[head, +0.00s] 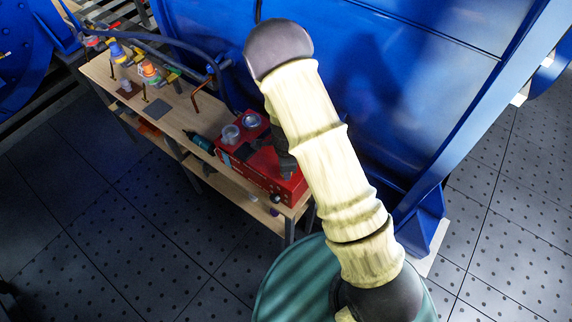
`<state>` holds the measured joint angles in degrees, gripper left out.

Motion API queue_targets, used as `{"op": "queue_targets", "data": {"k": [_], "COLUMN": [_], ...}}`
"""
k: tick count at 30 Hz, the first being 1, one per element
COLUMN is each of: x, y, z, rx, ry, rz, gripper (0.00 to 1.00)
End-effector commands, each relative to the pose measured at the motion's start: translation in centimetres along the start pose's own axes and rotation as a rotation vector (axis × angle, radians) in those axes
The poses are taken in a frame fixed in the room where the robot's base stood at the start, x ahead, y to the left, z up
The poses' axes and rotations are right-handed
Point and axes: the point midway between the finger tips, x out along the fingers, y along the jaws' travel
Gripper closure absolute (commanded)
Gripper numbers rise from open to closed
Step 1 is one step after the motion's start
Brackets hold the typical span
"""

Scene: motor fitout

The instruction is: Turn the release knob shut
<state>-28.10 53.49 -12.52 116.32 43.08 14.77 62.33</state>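A red box (240,172) sits at the near right end of the wooden bench. A small dark round knob (275,198) shows low on its front face, near the right corner. I cannot tell which way the knob is turned, or for certain that it is the release knob. My cream-sleeved arm passes in front of the box's right side. A dark part beside the sleeve, over the box top, may be the end of my arm. The fingers of my gripper cannot be made out, nor whether they touch anything.
The wooden bench (178,118) holds several small coloured items, a bent copper-coloured rod (199,97) and a dark teal tool (200,142). Two round clear or metal pieces rest on the box. A large blue housing (400,70) rises close behind. The floor at left is clear.

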Motion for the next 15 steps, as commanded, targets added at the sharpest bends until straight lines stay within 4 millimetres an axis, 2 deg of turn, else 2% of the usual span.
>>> {"op": "queue_targets", "data": {"k": [6, 15], "x": [-0.19, -0.13], "y": [-0.16, -0.21], "z": [0.14, 0.16], "rx": [0.085, 0.113], "ry": [-0.002, -0.003], "rz": [-0.004, -0.005], "gripper": [0.89, 0.89]}}
